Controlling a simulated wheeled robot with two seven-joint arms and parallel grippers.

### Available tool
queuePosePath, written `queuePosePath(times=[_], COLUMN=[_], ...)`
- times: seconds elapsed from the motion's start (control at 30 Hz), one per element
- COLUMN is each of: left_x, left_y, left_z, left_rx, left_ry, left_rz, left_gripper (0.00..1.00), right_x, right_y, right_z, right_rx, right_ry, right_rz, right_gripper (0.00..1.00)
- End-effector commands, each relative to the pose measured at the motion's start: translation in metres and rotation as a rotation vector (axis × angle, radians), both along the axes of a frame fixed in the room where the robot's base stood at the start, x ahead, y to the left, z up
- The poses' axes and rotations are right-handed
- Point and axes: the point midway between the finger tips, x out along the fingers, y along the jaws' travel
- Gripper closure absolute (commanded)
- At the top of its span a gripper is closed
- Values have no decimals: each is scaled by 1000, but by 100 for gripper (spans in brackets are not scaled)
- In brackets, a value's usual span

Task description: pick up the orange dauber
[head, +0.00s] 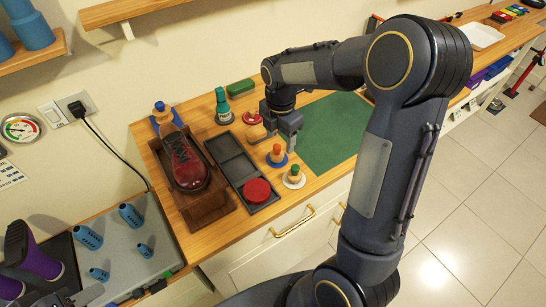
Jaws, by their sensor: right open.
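The orange dauber (277,150) stands upright on a blue round base at the counter's front part, between the dark tray and the green mat. My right gripper (275,141) reaches down just behind and above it, with its fingers apart and nothing visible between them. I cannot tell whether a finger touches the dauber. A green-topped dauber (295,170) on a white base stands in front of it to the right. Part of my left gripper (82,296) shows at the bottom left edge; its fingers are not clear.
A dark tray (232,155) with a red round tin (257,190) lies to the left. A green bottle (222,106) and a red disc (252,117) stand behind. The green mat (334,132) is clear.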

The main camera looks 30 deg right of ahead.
Motion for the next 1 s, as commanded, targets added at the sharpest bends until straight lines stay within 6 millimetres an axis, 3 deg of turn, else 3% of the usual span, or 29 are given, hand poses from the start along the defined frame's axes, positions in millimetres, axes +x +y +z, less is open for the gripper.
queuePosePath(times=[0.4,0.73,1.0], left_x=[0,0,0], left_y=[0,0,0], left_z=[9,9,9], left_rx=[0,0,0], left_ry=[0,0,0], left_rz=[0,0,0], left_gripper=[62,62,62], right_x=[5,6,6], right_y=[6,6,6], right_z=[-55,-64,-64], right_rx=[1,1,1], right_ry=[3,-1,-1], right_rz=[-3,-3,-3], right_gripper=[41,41,75])
